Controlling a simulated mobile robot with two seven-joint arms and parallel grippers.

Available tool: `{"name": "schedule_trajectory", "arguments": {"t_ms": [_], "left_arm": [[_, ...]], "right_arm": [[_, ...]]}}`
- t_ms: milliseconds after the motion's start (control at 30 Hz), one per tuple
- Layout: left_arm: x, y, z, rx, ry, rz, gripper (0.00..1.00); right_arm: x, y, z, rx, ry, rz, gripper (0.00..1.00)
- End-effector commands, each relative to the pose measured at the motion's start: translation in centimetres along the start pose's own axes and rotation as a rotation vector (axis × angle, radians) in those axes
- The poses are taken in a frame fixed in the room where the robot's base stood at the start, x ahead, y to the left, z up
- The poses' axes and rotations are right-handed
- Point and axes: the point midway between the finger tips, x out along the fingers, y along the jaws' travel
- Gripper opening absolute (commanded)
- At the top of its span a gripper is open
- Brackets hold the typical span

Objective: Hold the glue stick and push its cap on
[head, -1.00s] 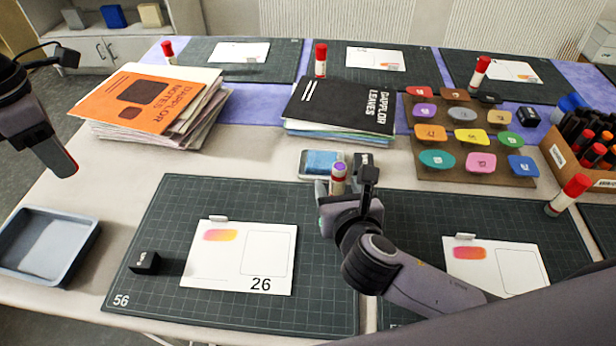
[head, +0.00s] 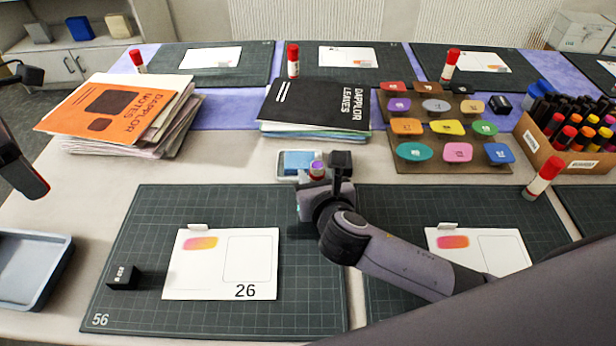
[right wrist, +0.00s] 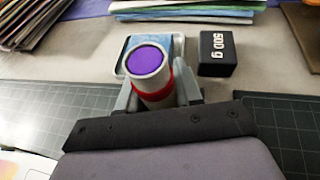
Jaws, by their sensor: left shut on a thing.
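The glue stick (right wrist: 153,80) is upright but tilted in my right gripper (right wrist: 150,97), its bare purple end up and a red band below. My left gripper (head: 28,182) is at the far left, above the grey tray and well away from the glue stick.
A blue sponge dish (head: 298,163) and a black 500 g block (right wrist: 216,53) are just behind the glue stick. A grey tray (head: 62,262) is at left, a white card (head: 220,285) on the mat. Book stacks (head: 318,108) stand behind; a marker box (head: 560,152) is at right.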

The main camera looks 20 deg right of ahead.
Motion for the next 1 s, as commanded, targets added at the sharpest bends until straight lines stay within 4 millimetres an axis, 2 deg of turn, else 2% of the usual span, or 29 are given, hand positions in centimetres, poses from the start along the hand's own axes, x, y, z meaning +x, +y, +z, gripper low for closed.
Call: {"name": "schedule_trajectory", "arguments": {"t_ms": [300, 467, 667, 1000], "left_arm": [[-0.1, 0.0, 0.0, 0.0, 0.0, 0.0, 0.04], [-0.4, 0.0, 0.0, 0.0, 0.0, 0.0, 0.04], [-1.6, 0.0, 0.0, 0.0, 0.0, 0.0, 0.04], [-4.0, 0.0, 0.0, 0.0, 0.0, 0.0, 0.04]], "right_arm": [[-0.1, 0.0, 0.1, 0.0, 0.0, 0.0, 0.04], [-0.5, 0.0, 1.2, 0.001, -0.002, 0.0, 0.04], [-1.8, 0.0, 4.6, 0.003, -0.006, 0.001, 0.04], [-5.6, 0.0, 13.7, 0.003, -0.008, 0.001, 0.04]]}}
